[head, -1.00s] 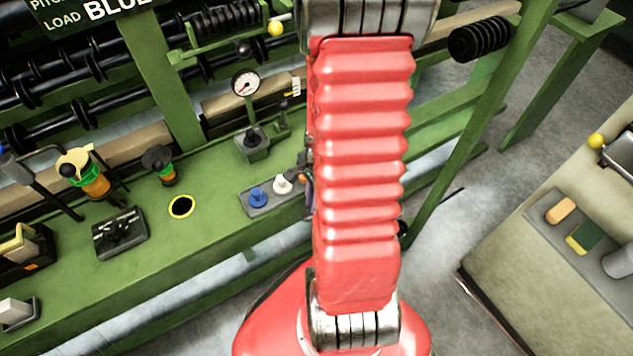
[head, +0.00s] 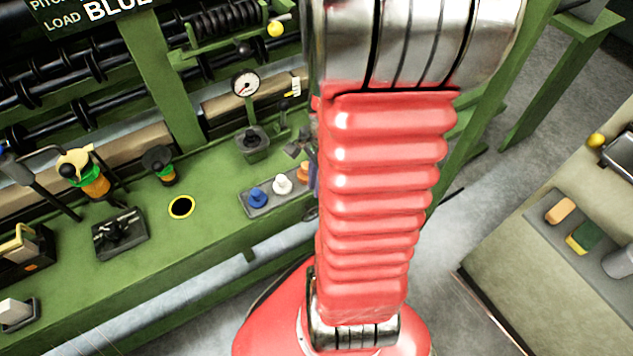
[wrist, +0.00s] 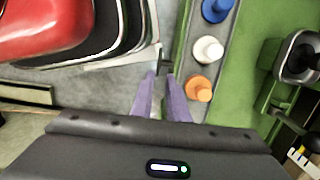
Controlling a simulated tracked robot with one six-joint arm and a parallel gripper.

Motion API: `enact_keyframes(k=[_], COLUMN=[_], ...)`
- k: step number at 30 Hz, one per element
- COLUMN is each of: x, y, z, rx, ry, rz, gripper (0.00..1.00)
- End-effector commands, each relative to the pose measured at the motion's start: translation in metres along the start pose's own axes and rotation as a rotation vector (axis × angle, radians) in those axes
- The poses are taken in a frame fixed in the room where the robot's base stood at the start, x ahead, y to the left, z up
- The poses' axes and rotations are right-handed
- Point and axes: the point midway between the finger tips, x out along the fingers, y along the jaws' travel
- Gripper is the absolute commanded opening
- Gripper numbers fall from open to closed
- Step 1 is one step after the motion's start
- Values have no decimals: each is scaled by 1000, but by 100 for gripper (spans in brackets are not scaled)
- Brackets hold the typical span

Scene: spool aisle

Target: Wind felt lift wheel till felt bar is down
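I cannot pick out the felt lift wheel or the felt bar with certainty. A beige bar (head: 225,101) runs along the green machine behind the dial in the head view; whether it is the felt bar is unclear. My gripper is mostly hidden behind my red arm in the head view. In the wrist view my gripper (wrist: 163,76) shows two purple-grey fingers, close together at their tips, over grey floor beside the button strip. No held object is clear between them, and the dark tips blur into the background.
A strip with blue (head: 257,196), white (head: 282,184) and orange (wrist: 198,88) knobs sits on the green bench (head: 215,235). A dial gauge (head: 246,84) and a lever with a yellow ball (head: 275,29) stand behind. A side table (head: 545,265) is at right.

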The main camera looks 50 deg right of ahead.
Motion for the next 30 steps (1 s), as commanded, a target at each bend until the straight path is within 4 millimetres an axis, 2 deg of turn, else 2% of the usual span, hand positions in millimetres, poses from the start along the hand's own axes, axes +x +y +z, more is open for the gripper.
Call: enact_keyframes(k=[8, 14, 21, 30], x=[-3, -24, -69, -124], y=[-2, -12, -24, -20], z=[3, 23, 72, 136], rx=[-21, -184, -554, -1030], ry=[4, 31, 96, 191], rz=[-5, -37, -105, -190], gripper=[14, 14, 14, 14])
